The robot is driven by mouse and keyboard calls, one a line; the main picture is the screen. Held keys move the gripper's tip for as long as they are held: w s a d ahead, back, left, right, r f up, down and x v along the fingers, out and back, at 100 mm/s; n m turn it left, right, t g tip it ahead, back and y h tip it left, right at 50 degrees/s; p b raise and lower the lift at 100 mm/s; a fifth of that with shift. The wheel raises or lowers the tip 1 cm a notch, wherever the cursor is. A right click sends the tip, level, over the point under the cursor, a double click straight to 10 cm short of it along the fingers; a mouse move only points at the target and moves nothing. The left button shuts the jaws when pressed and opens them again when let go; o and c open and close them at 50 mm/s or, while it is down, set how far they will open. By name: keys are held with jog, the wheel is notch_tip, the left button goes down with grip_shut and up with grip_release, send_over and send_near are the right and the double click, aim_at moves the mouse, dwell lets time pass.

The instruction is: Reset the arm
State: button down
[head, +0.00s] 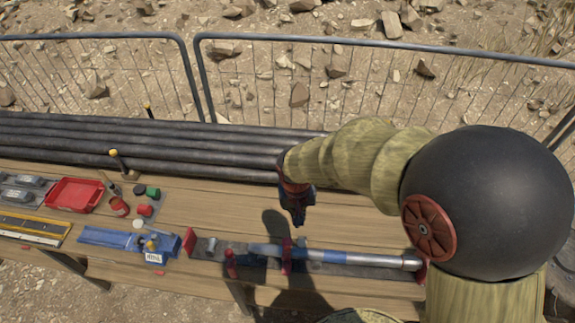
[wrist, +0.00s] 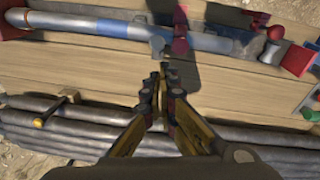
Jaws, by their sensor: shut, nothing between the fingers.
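My arm reaches in from the right in the head view, and my gripper (head: 298,218) points down above the wooden table. In the wrist view my gripper (wrist: 163,72) has its two fingers together with nothing between them. Below it lies the table (wrist: 110,72), bare in the middle. A blue and grey pipe (head: 345,257) lies along the table's front part, held by red supports; it also shows in the wrist view (wrist: 115,29). My gripper is above the table and apart from the pipe.
Several long dark pipes (head: 70,138) run along the table's back edge. At the left lie a red tray (head: 74,194), a blue tool (head: 108,237), small red and green pieces, and a yellow-edged level-like bar (head: 33,229). A wire fence (head: 95,75) stands behind.

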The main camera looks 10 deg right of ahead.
jog(key=s+d+r+t+b, duration=0.2)
jog(key=s+d+r+b, duration=0.1)
jog(key=s+r+b, duration=0.2)
jog(key=s+d+r+n+t+y+b, duration=0.1)
jog(key=s+d+r+t+b, duration=0.1)
jog(key=s+r+b, duration=0.3)
jog(key=s+d+b, duration=0.1)
jog(key=s+b, duration=0.2)
jog(key=s, duration=0.1)
jog(key=shift+s+t, duration=0.3)
dwell(0.5)
